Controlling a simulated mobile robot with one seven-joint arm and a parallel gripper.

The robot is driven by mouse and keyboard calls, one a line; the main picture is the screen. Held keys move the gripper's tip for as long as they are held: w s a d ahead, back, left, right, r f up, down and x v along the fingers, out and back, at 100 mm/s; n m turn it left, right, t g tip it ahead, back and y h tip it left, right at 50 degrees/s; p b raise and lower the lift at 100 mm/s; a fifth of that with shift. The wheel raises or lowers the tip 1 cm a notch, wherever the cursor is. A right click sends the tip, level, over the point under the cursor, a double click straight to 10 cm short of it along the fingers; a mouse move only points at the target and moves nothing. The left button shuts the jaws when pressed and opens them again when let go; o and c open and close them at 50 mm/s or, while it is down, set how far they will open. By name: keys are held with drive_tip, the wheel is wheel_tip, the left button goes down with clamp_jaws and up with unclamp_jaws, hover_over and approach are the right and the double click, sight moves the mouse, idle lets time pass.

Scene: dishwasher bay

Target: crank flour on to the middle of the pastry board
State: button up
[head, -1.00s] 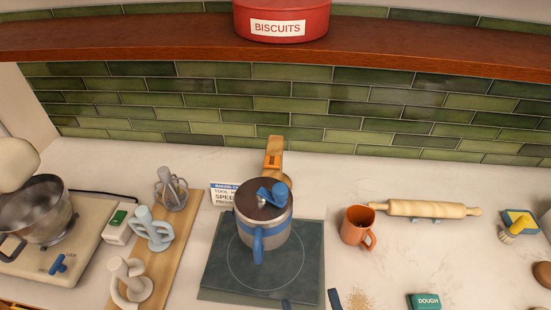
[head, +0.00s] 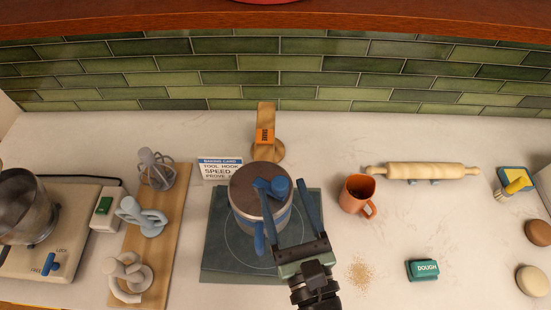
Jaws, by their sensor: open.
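The flour sifter (head: 247,212) is a grey can with a blue band, a brown top and a blue side handle (head: 259,240). It stands upright over the dark green pastry board (head: 222,262), over part of its marked circle. A blue crank with a round knob (head: 279,187) is on its top. My gripper (head: 282,187) is open, reaching in from the front right, with one blue finger on each side of the knob as seen from above. I cannot tell whether either finger touches it. No flour shows on the visible part of the board.
A wooden stand (head: 265,120) and a baking card (head: 220,168) are behind the sifter. An orange mug (head: 357,194), rolling pin (head: 425,171), spilled grains (head: 360,272) and green dough box (head: 423,270) lie right. A plank (head: 150,245) with mixer tools is left.

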sight(278, 178)
drive_tip(key=shift+p+x, duration=0.7)
drive_tip(key=shift+x, duration=2.2)
clamp_jaws()
